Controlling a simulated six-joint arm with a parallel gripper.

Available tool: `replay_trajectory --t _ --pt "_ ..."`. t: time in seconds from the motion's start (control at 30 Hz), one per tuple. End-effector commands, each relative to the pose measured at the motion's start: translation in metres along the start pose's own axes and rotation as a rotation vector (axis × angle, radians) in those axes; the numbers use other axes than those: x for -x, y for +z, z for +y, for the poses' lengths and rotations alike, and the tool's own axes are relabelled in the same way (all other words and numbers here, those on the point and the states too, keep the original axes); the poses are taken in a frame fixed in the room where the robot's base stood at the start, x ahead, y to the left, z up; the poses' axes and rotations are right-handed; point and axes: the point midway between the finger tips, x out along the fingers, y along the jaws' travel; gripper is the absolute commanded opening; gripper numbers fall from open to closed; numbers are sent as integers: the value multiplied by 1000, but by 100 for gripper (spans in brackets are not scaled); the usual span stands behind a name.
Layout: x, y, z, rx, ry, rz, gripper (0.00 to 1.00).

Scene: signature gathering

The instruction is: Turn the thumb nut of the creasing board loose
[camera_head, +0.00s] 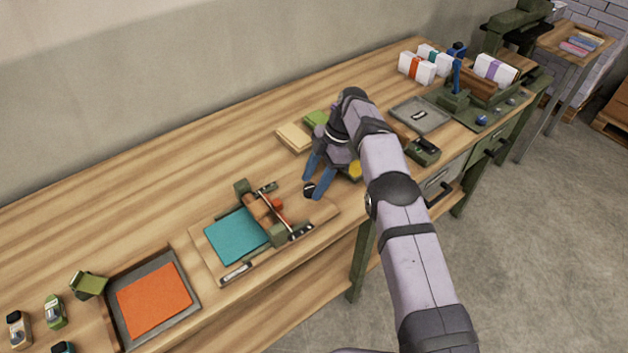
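The creasing board (207,246) lies on the wooden bench at the middle left, with a teal sheet (236,236) on it. A wooden bar with dark green fittings and a red rod crosses the board. A small orange-red knob (278,204) stands by the bar; it may be the thumb nut, but it is too small to tell. My gripper (313,192), with blue fingers, points down just right of the board's fittings, apart from the knob. I cannot tell how far its fingers are apart. I see nothing held in it.
An orange sheet lies in a dark tray (190,292) at the front left, near small bottles (55,312). Pale and green pads (294,138) and a yellow round thing (355,169) are close to my gripper. A grey plate (432,112) and wrapped bundles (417,68) stand farther right. The bench's back left is clear.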

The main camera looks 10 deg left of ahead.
Motion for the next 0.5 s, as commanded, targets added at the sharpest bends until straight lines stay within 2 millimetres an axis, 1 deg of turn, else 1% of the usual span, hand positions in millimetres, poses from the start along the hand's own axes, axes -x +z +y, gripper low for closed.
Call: replay_trajectory --t 0.33,0.5 --pt "2 -1 0 -1 1 1 48" --pt "15 -6 1 1 4 0 48"
